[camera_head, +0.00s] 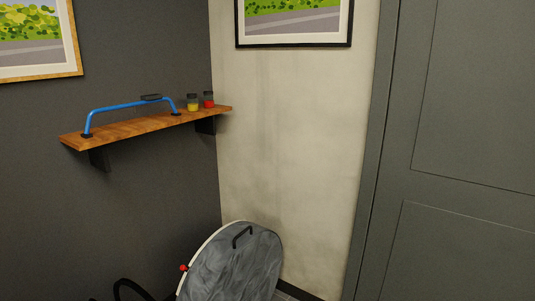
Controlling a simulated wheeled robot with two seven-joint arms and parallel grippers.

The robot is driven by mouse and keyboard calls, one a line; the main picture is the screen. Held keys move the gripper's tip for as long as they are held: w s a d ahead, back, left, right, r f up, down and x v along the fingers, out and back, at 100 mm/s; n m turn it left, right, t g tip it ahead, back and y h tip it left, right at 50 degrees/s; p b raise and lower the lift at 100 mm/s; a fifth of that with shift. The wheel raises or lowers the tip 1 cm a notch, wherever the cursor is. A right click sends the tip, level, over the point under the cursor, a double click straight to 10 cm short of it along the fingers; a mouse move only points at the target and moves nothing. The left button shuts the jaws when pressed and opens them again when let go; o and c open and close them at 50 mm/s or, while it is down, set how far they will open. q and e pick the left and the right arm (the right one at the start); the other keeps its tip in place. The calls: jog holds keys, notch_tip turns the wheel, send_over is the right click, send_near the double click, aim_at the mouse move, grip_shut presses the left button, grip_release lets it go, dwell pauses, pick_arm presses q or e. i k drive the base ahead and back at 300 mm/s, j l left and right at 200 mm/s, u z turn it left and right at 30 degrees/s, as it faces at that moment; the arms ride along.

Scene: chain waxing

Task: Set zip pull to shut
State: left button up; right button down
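A small red piece (183,268), which looks like the zip pull, sits on the left side of a round grey case (238,268). It is at the pale edge band (205,244) that runs around the case. The case leans at the bottom middle of the head view, and its lower part is cut off by the frame. A dark handle (242,237) is on its upper face. I cannot tell how far the zip is closed. Neither of my grippers is in view.
A wooden shelf (140,127) on the dark wall holds a blue bar-shaped object (125,104) and two small jars, yellow (193,103) and red (209,100). A grey door (460,150) is at the right. A black curved thing (130,285) shows at the bottom left.

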aim_at(183, 268)
jog(key=i+j, duration=0.1)
jog(key=j, duration=0.25)
jog(key=i+j, duration=0.1)
jog(key=j, duration=0.2)
jog(key=i+j+z, duration=0.1)
jog(key=j, duration=0.25)
jog(key=i+j, duration=0.15)
jog(key=j, duration=0.2)
